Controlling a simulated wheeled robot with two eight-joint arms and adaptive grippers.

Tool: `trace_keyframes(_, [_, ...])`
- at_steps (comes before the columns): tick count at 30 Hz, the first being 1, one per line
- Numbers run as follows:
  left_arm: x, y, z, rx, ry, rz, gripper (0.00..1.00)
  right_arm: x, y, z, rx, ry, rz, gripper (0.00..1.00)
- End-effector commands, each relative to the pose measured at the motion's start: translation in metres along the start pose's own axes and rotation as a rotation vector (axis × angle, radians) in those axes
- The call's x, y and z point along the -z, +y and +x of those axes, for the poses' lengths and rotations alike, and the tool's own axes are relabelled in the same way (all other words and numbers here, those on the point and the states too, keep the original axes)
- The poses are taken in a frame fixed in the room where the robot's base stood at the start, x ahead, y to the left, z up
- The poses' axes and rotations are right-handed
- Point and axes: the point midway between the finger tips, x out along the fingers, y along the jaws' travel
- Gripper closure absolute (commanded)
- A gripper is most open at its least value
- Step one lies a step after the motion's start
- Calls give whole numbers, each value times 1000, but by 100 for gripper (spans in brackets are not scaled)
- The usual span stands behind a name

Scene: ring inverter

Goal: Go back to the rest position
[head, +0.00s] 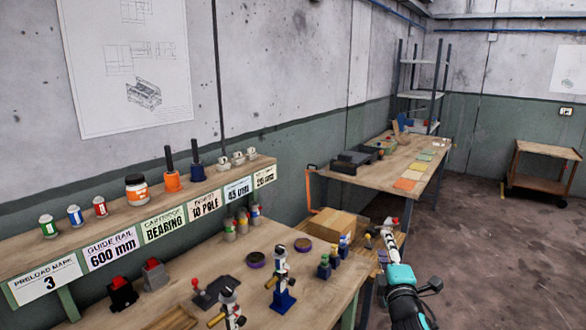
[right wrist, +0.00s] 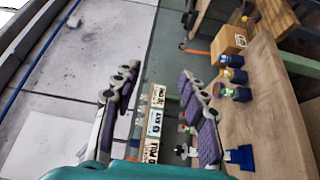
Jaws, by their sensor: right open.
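My right arm, dark with a teal wrist, comes in from the bottom right in the head view. Its gripper (head: 389,239) hangs in the air just right of the workbench's right end. In the right wrist view the two jointed fingers of my right gripper (right wrist: 158,88) stand wide apart with nothing between them. My left gripper is in neither view.
The wooden workbench (head: 305,262) carries small coloured fixtures, with a labelled shelf (head: 60,242) behind it. A cardboard box (head: 332,224) lies near the gripper. A second table (head: 385,178) and a cart (head: 545,152) stand farther back. The floor (head: 490,240) at right is clear.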

Motion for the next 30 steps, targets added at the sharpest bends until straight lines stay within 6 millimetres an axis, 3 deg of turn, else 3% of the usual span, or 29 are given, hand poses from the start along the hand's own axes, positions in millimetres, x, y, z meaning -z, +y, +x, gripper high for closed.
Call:
trace_keyframes(2, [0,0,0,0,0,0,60,-11,-14,-34,107,-89,228,57])
trace_keyframes(6, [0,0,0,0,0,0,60,-19,-60,-104,312,-266,640,57])
trace_keyframes(12, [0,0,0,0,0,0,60,2,-137,-217,604,-525,1120,57])
trace_keyframes(15, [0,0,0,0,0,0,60,16,-162,-257,708,-623,1259,57])
trace_keyframes(18, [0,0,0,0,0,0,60,25,-175,-282,771,-685,1336,57])
trace_keyframes(21, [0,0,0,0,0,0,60,29,-181,-293,800,-714,1368,57])
trace_keyframes(30, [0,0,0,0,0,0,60,29,-182,-294,803,-718,1372,57])
